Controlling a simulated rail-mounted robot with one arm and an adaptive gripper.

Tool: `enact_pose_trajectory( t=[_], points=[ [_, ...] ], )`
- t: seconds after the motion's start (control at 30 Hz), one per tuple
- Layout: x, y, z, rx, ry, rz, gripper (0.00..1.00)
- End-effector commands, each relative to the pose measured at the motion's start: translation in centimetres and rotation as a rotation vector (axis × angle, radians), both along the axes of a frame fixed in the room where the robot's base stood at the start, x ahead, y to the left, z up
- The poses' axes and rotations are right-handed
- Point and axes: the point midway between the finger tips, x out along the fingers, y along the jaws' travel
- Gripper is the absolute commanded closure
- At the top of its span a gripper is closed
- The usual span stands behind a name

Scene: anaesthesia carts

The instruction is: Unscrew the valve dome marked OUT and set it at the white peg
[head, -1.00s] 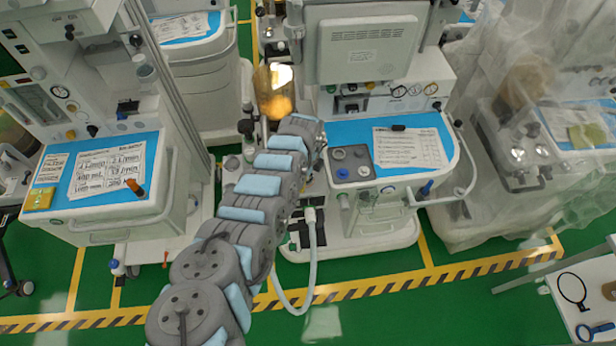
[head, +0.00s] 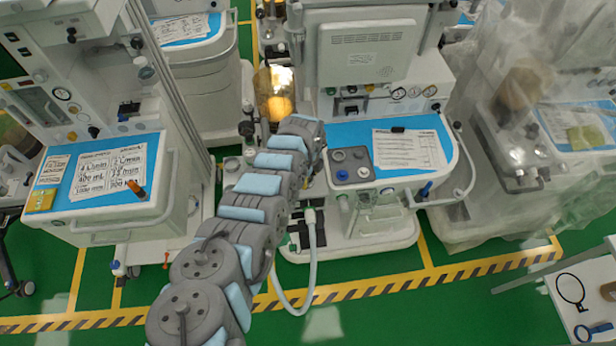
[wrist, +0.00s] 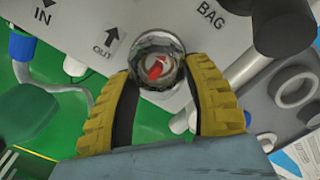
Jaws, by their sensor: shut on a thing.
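The valve dome (wrist: 157,62) is a clear, round cap with a metallic-looking rim and a red part showing inside. In the wrist view it sits beside the OUT mark (wrist: 105,42) and its arrow on a grey block (wrist: 150,15). My gripper (wrist: 161,72) has yellow ribbed fingers, one on each side of the dome, and is shut on it. I cannot tell whether the dome is still seated in its port. In the head view my arm hides the dome and gripper. I cannot make out the white peg for sure.
The IN mark (wrist: 42,15) and a blue-collared hose (wrist: 22,45) lie left in the wrist view. A cart with a blue top (head: 435,125) stands right of my arm in the head view.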

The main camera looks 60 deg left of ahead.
Motion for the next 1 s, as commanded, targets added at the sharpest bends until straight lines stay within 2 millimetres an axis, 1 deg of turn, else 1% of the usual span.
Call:
enact_pose_trajectory(
  t=[0.03,1.0],
  points=[
    [0.0,0.0,0.3,-0.001,0.001,0.0,0.78],
    [0.0,0.1,3.3,0.002,-0.001,0.001,0.78]
  ],
)
